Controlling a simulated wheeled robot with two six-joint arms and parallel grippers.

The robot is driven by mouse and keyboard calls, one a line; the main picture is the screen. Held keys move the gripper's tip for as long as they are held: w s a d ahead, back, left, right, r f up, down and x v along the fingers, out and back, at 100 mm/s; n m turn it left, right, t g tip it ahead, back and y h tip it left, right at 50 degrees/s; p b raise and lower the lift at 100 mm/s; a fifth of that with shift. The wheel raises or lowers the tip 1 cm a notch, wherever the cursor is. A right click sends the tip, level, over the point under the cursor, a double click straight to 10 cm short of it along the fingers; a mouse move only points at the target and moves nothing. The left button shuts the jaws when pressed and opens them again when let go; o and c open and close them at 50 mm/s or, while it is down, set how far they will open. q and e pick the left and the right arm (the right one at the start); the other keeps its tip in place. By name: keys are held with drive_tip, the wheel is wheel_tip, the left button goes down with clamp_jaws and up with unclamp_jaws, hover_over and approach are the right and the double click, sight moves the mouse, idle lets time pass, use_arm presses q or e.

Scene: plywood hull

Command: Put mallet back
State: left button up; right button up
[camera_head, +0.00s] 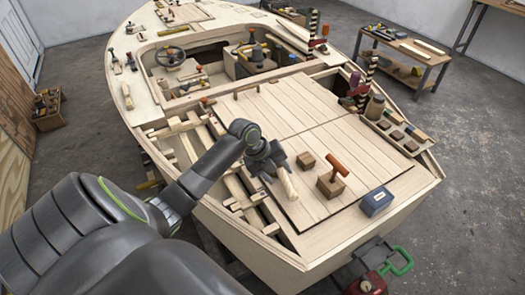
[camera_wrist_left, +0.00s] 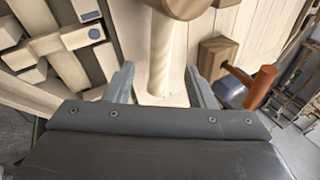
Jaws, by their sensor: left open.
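The mallet lies on the plank deck. Its pale round handle (camera_head: 289,185) shows just below my left gripper in the head view. In the left wrist view the handle (camera_wrist_left: 162,50) runs up between the fingers to a brown wooden head (camera_wrist_left: 180,8), which the top edge cuts off. My right gripper is not in view.
A tray (camera_head: 372,124) of tools lies at the right edge. Open hull framing (camera_head: 237,190) is left.

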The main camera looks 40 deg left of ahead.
use_arm(q)
drive_tip(key=b+v, duration=0.1)
drive_tip(key=v, duration=1)
